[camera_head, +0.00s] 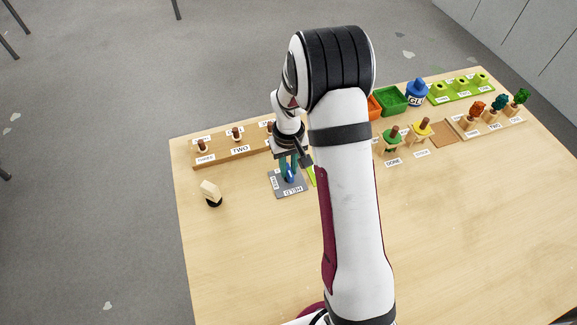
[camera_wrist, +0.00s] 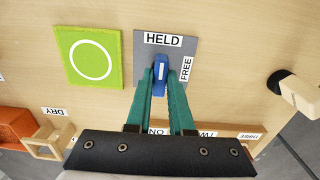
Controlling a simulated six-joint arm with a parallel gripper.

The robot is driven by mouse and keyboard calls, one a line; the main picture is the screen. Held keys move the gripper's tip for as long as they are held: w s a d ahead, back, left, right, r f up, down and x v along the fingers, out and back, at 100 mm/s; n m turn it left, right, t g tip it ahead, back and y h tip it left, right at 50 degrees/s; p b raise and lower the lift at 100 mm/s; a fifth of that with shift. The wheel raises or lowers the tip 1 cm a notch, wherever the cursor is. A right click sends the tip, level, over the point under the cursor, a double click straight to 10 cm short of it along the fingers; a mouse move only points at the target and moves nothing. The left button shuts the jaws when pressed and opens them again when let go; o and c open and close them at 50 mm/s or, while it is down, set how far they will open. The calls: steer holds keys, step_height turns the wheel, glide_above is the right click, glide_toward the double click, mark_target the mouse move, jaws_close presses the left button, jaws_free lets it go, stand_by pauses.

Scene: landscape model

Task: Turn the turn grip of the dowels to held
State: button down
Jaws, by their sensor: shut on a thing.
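The turn grip is a blue bar (camera_wrist: 160,65) on a grey plate (camera_wrist: 185,45) with the labels HELD (camera_wrist: 163,40) and FREE (camera_wrist: 186,69). My gripper (camera_wrist: 161,82) has its teal fingers shut on the blue grip, one on each side. In the wrist view the grip's long side and pale mark run up the picture toward HELD; FREE is to its right. In the head view the plate (camera_head: 277,191) lies left of my arm, with my gripper (camera_head: 289,172) over it; the fingers partly hide the grip (camera_head: 290,177).
A wooden rack (camera_head: 215,157) with dowels stands behind the plate, partly hidden by my arm. A cream and black piece (camera_head: 211,193) stands to the left. A green mat with a white ring (camera_wrist: 88,58) lies beside the plate. The front left table is clear.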

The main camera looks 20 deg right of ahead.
mark_target(288, 169)
steer(key=c, duration=0.8)
jaws_free()
step_height(288, 169, up, 16)
steer(key=s+a+r+m+y, duration=0.1)
steer(key=s+a+m, duration=0.2)
steer(key=s, duration=1)
steer(key=s+a+r+m, duration=0.2)
steer(key=s+a, duration=0.3)
steer(key=s, duration=0.9)
steer(key=shift+a+m+y, duration=0.25)
steer(key=shift+m+y, duration=0.15)
